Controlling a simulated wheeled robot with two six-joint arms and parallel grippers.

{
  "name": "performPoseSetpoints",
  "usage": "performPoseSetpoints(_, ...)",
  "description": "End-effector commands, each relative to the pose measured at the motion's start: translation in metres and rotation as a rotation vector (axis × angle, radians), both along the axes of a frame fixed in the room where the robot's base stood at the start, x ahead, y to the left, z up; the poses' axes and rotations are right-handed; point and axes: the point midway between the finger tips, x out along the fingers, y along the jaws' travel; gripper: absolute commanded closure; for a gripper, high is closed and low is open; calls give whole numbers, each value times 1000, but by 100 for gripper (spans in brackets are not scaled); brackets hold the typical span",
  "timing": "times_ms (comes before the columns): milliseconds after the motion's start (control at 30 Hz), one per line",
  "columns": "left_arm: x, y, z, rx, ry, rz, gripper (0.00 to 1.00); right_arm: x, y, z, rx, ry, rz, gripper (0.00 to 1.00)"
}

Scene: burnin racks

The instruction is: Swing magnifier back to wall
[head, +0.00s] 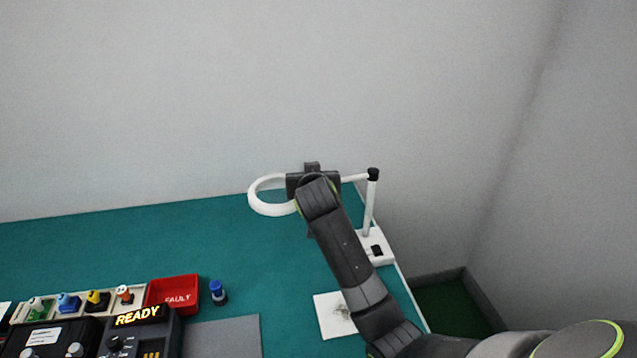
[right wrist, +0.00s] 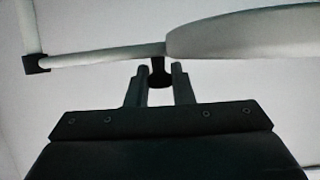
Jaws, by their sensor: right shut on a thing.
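The magnifier (head: 256,200) is a white ring on a thin white arm. The arm joins an upright white post (head: 369,208) with a black cap, set on a white base near the table's right edge. The ring hangs over the back of the table, left of the post, near the wall. My right gripper (right wrist: 160,72) is shut on a small black knob (right wrist: 158,80) under the magnifier's arm, beside the ring. In the head view my right wrist hides the knob and part of the arm. My left gripper is not in view.
The grey wall (head: 200,100) is behind the green table (head: 110,240). A red FAULT bin (head: 172,291), a blue-topped bottle-like item (head: 218,293), a READY console (head: 138,330) and a rack of coloured parts are at front left. A white card (head: 328,318) lies near my right arm.

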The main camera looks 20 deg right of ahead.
Motion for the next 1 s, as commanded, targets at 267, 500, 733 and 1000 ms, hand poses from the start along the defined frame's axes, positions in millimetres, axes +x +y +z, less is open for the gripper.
performPoseSetpoints(267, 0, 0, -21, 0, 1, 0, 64, 39, -9, -3, -2, -1, -235, 100)
performPoseSetpoints(500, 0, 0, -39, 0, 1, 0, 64, 59, -19, -3, -2, -2, -372, 100)
performPoseSetpoints(733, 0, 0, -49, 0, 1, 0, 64, 70, -26, -2, -3, -1, -448, 100)
performPoseSetpoints(1000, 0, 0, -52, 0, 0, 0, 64, 73, -29, 0, -2, -2, -480, 100)
